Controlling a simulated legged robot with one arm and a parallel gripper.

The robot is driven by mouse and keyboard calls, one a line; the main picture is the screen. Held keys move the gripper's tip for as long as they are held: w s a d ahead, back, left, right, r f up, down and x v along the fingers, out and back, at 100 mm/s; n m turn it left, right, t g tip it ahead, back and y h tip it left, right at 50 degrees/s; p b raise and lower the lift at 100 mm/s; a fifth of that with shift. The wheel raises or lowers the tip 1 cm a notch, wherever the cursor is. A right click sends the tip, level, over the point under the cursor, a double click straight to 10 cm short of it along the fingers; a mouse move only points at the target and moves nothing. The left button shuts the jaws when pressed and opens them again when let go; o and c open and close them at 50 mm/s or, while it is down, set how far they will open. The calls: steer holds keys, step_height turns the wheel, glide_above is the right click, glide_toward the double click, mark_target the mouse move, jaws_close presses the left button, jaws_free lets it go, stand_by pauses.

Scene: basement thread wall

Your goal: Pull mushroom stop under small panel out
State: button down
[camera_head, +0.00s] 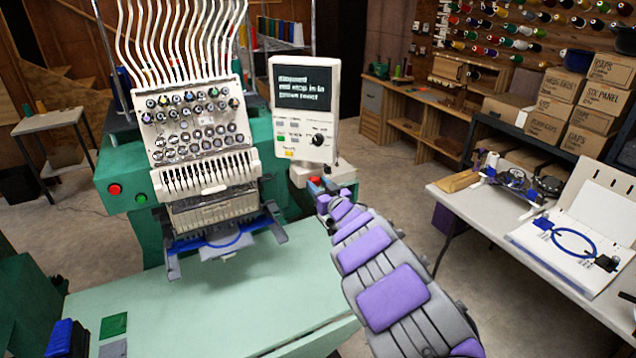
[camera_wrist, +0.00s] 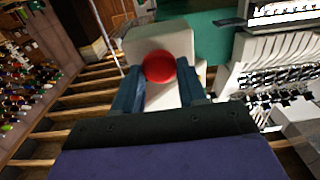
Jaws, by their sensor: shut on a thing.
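The red mushroom stop (camera_head: 315,181) sits on a pale box below the small control panel (camera_head: 303,105), whose dark screen carries text. In the wrist view the round red head (camera_wrist: 159,66) lies between the two blue-grey fingers, in front of its pale housing (camera_wrist: 160,38). My gripper (camera_head: 320,192) has come to the stop from the front right, and it also shows in the wrist view (camera_wrist: 160,76). It is shut on the red head. The stem behind the head is hidden.
The embroidery machine (camera_head: 200,130) stands left of my arm, with another red button (camera_head: 115,189) and a green one on its body. A pale green table (camera_head: 200,300) lies below. A white table (camera_head: 500,215) with hoops stands right; open floor lies between.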

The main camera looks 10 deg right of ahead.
steer(key=c, duration=1)
jaws_free()
steer(key=shift+s+f, duration=0.1)
steer(key=shift+s, duration=0.05)
steer(key=shift+o, duration=0.8)
steer(key=shift+s, duration=0.1)
steer(key=shift+o, duration=0.9)
steer(key=shift+d, duration=0.1)
steer(key=p+v, duration=0.2)
steer(key=v, duration=1.5)
steer(key=shift+p, duration=0.3)
